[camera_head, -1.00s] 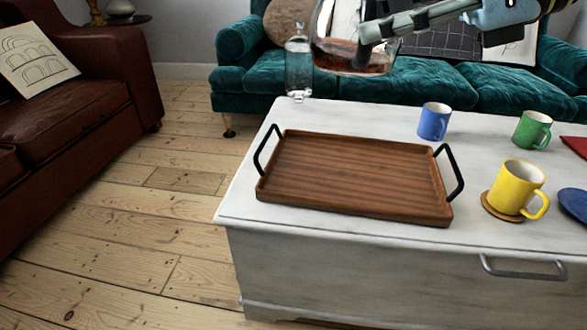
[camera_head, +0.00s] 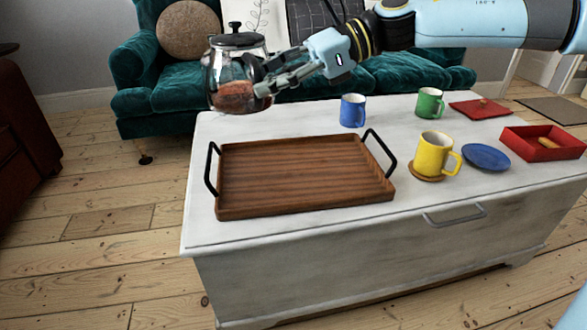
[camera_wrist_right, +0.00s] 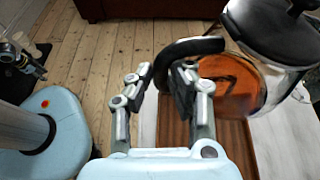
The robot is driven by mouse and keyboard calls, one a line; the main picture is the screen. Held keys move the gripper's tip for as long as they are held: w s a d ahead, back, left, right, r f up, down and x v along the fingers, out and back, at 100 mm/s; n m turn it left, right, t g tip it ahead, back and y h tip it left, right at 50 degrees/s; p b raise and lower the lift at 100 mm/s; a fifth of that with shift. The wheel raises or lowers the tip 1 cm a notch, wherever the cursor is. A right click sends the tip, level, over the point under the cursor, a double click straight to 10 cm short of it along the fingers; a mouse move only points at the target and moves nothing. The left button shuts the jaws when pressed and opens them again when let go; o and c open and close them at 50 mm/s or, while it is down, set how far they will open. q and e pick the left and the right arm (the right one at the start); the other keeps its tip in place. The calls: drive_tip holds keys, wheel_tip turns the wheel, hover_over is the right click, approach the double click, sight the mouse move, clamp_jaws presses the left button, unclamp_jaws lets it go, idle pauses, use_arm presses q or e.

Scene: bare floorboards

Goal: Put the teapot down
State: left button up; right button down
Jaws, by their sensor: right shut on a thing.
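The glass teapot (camera_head: 230,77), with a black lid and amber tea, is in the air above the back left of the white chest (camera_head: 300,123). My right gripper (camera_head: 266,88) is shut on its black handle. In the right wrist view, the fingers (camera_wrist_right: 168,82) close on the curved handle (camera_wrist_right: 195,46), and the teapot (camera_wrist_right: 238,82) hangs at the right. The wooden tray (camera_head: 300,177) on the chest is empty, in front of and below the teapot. What looks like my left gripper (camera_wrist_right: 30,66) is small at the left of the wrist view; its jaws are unclear.
A blue mug (camera_head: 352,110), a green mug (camera_head: 429,102) and a yellow mug (camera_head: 433,154) on a coaster stand right of the tray. A blue plate (camera_head: 487,157) and a red box (camera_head: 541,144) lie further right. The tray's black handles stand up.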

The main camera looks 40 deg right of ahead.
drive_tip(key=s+d+f+m+t+h+p, duration=0.25)
drive_tip(key=s+d+f+p, duration=0.25)
drive_tip(key=d+f, duration=0.5)
use_arm(q)
drive_tip(key=s+a+f+b, duration=0.3)
drive_tip(key=s+f, duration=0.1)
drive_tip(key=s, duration=0.5)
use_arm(e)
drive_tip(key=shift+m, duration=0.25)
drive_tip(key=w+a+f+b, duration=0.2)
drive_tip(key=f, duration=0.1)
drive_tip(key=w+a+f+b, duration=0.2)
drive_tip(key=a+f, duration=0.1)
drive_tip(key=f, duration=0.1)
drive_tip(key=w+a+f+b, duration=0.2)
drive_tip(key=a+f+b, duration=0.1)
drive_tip(key=shift+w+f, duration=0.1)
drive_tip(key=shift+f, duration=0.2)
use_arm(q)
drive_tip(key=w+d+r, duration=0.2)
drive_tip(key=w+r, duration=0.5)
drive_tip(key=w, duration=0.1)
drive_tip(key=w+d+r, duration=0.3)
drive_tip(key=w+r, duration=0.5)
drive_tip(key=w, duration=0.1)
drive_tip(key=shift+d+r, duration=0.2)
drive_tip(key=shift+d, duration=0.15)
drive_tip(key=shift+w, duration=0.15)
use_arm(e)
drive_tip(key=shift+f, duration=0.1)
